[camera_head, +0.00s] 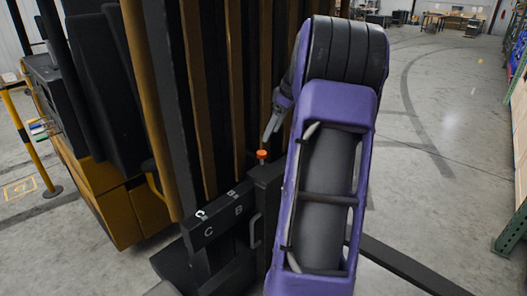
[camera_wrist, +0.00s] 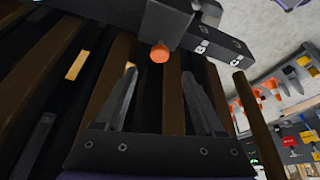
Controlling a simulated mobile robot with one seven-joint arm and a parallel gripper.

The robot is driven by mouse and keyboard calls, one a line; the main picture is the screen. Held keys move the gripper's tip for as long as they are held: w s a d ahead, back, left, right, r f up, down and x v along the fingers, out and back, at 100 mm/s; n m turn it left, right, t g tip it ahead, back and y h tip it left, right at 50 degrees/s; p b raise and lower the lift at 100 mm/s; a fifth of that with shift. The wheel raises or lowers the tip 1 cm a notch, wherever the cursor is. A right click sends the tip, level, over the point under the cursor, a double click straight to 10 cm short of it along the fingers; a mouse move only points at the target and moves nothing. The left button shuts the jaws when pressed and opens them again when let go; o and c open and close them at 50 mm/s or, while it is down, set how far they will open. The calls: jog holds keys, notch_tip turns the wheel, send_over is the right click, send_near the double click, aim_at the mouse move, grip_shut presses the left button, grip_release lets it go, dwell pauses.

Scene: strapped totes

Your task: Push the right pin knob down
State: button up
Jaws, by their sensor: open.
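An orange-red pin knob (camera_head: 262,155) stands up from a black block (camera_head: 266,176) at the right end of the lettered fork carriage bar. In the wrist view the knob (camera_wrist: 160,53) shows end-on, ahead of and between my fingertips. My gripper (camera_head: 268,138) is just above the knob in the head view, one grey finger pointing down at it. The wrist view shows my gripper (camera_wrist: 160,74) open and empty, its two fingers apart. A small gap seems to lie between fingers and knob; contact cannot be told. I see no second knob.
The black carriage bar (camera_head: 220,214) bears the letters C and B. The forklift's tall mast posts stand close behind the knob. A dark fork (camera_head: 415,270) juts out low right. My purple arm hides the area right of the block. Open floor (camera_head: 450,130) lies farther right.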

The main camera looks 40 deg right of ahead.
aim_at(262, 152)
jog(key=x, duration=0.8)
jog(key=shift+f+b, duration=0.15)
jog(key=shift+b, duration=0.25)
jog(key=shift+c, duration=0.2)
grip_shut()
dwell(0.7)
